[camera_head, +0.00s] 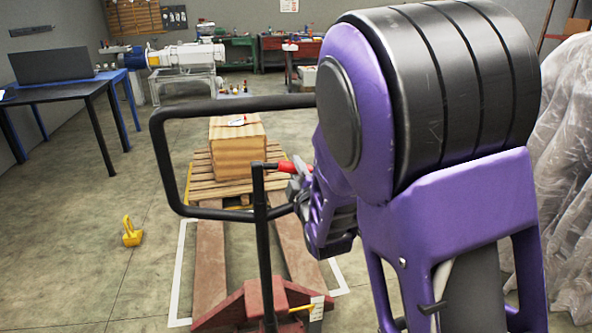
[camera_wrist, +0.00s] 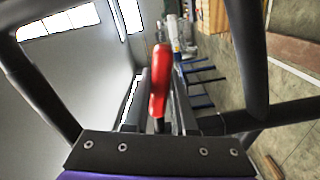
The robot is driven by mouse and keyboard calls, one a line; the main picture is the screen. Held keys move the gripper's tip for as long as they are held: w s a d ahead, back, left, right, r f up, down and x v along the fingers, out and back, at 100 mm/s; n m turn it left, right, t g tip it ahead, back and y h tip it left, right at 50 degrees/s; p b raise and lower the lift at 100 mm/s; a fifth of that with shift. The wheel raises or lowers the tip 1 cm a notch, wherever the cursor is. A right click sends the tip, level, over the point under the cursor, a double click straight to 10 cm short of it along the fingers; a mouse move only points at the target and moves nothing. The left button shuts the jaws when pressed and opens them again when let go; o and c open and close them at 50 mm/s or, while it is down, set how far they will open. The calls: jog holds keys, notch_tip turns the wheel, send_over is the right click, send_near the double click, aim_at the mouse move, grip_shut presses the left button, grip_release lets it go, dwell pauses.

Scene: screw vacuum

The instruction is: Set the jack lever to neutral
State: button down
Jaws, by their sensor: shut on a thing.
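The pallet jack has a black loop handle (camera_head: 160,150) on an upright post, with a red base (camera_head: 232,308) below. The red jack lever (camera_head: 284,166) sticks out to the right from the top of the post, inside the loop. In the wrist view the red lever (camera_wrist: 159,85) stands nearly upright between my two fingers. My gripper (camera_head: 294,184) reaches the lever from the right and is shut on it. The arm hides the right side of the loop. The lever's exact setting cannot be told.
Handle bars (camera_wrist: 250,60) pass close on both sides of my gripper. A yellow object (camera_head: 131,232) lies on the floor at left. A plastic-covered bulk (camera_head: 570,150) stands at right.

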jog(key=shift+r+n+b, duration=0.3)
jog(key=shift+r+n, duration=1.05)
jog(key=shift+n, duration=0.35)
jog(key=c, duration=0.7)
grip_release()
jog(key=shift+s+f, duration=0.1)
jog(key=shift+s, duration=0.05)
